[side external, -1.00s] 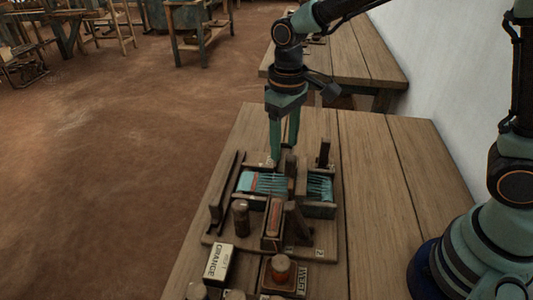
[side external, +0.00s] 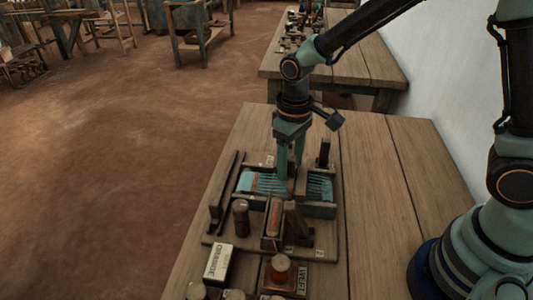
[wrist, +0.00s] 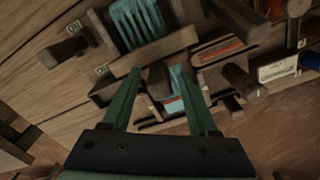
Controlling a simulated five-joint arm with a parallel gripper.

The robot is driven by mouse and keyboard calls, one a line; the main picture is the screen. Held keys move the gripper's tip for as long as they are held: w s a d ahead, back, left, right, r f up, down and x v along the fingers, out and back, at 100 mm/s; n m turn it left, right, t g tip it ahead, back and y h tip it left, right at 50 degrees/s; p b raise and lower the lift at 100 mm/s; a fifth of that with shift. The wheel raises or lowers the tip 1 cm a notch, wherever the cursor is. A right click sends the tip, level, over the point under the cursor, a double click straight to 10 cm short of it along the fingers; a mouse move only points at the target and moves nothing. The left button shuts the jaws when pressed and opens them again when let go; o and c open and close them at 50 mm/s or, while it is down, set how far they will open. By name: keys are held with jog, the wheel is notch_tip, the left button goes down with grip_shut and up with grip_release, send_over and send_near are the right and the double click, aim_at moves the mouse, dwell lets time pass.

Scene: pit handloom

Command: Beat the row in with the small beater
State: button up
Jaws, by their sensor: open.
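The small wooden loom (side external: 222,238) stands on the bench, with teal threads (side external: 262,183) and an orange-red row across them. It also shows in the wrist view, with teal threads (wrist: 135,22) on one side of a wooden crossbar (wrist: 150,50). A short dark upright piece (wrist: 158,82), apparently the small beater's handle, shows between my fingers in the wrist view. My gripper (side external: 290,172) is open and points down over the loom's middle. Its fingertips (wrist: 160,73) lie either side of that piece; I cannot tell whether they touch it. My fingers hide it in the side view.
A shuttle with orange thread (side external: 275,218) and wooden pegs (side external: 241,218) stand on the near side. A labelled box (side external: 219,263) and an orange-topped bobbin (side external: 281,266) are closer. A tall post (side external: 324,153) rises at the far right corner. The bench is clear on the right.

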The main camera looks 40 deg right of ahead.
grip_shut()
jog(key=w+a, duration=0.6)
dwell(0.9)
jog(key=c, duration=0.9)
grip_release()
jog(key=shift+r, duration=0.1)
jog(key=shift+c, duration=0.2)
jog(key=shift+s, duration=0.1)
jog(key=shift+s+d+f, duration=0.2)
jog(key=shift+s+d, duration=2.65)
jog(key=shift+s, duration=0.2)
grip_shut()
jog(key=o, duration=1)
grip_release()
jog(key=shift+w, duration=0.15)
jog(key=shift+r, duration=0.1)
